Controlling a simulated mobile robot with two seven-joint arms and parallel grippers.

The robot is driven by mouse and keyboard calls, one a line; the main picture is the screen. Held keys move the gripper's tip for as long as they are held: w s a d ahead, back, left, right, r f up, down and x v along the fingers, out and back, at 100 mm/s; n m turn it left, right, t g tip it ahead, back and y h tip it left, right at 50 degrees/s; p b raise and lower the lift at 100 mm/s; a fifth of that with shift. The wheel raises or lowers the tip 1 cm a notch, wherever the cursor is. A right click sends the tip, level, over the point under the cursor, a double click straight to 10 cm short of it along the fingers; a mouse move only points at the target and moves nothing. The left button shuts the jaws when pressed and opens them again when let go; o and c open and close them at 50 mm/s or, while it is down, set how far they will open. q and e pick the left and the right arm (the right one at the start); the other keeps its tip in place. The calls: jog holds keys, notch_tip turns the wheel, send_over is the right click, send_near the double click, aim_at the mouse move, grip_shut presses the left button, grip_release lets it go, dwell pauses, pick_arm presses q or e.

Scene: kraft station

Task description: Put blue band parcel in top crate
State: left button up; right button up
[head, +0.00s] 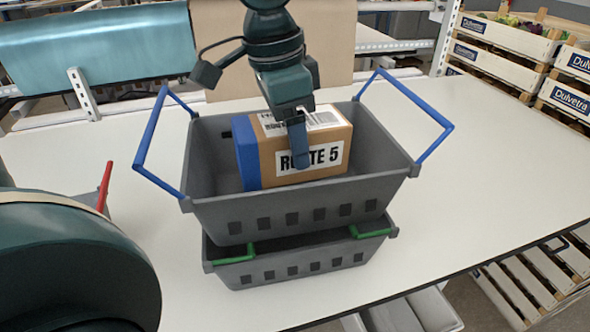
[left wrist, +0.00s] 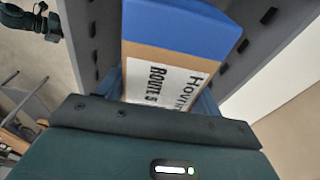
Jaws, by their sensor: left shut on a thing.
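The blue band parcel (head: 323,137) is a brown box with a blue band at its left end and a "ROUTE 5" label. It is inside the top crate (head: 296,212), a grey crate with blue handles raised at both sides. My left gripper (head: 299,147) comes down from above and is shut on the parcel, one finger showing across the label. In the left wrist view, the parcel (left wrist: 185,30) lies between the fingers, near a grey crate wall. I cannot tell whether its underside touches the crate floor. My right gripper is not in view.
The top crate stands on a lower grey crate (head: 301,268) with green handles, on a white table (head: 470,165). A red handle (head: 104,186) shows at the left. Slatted wooden crates (head: 510,45) marked "Dulvetra" stand at the back right. The table's right side is clear.

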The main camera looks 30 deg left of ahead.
aim_at(291, 165)
pick_arm(q)
notch_tip(291, 165, down, 5)
jog(key=shift+w+f, duration=0.1)
jog(key=shift+f, duration=0.1)
dwell(0.3)
jog(key=o, duration=1.2)
jog(key=shift+f, duration=0.1)
jog(key=r, duration=0.4)
jog(key=s+r, duration=0.1)
jog(key=r, duration=0.3)
jog(key=a+r+p, duration=0.1)
jog(key=r, duration=0.3)
jog(key=shift+s+a, duration=0.1)
jog(key=shift+s, duration=0.15)
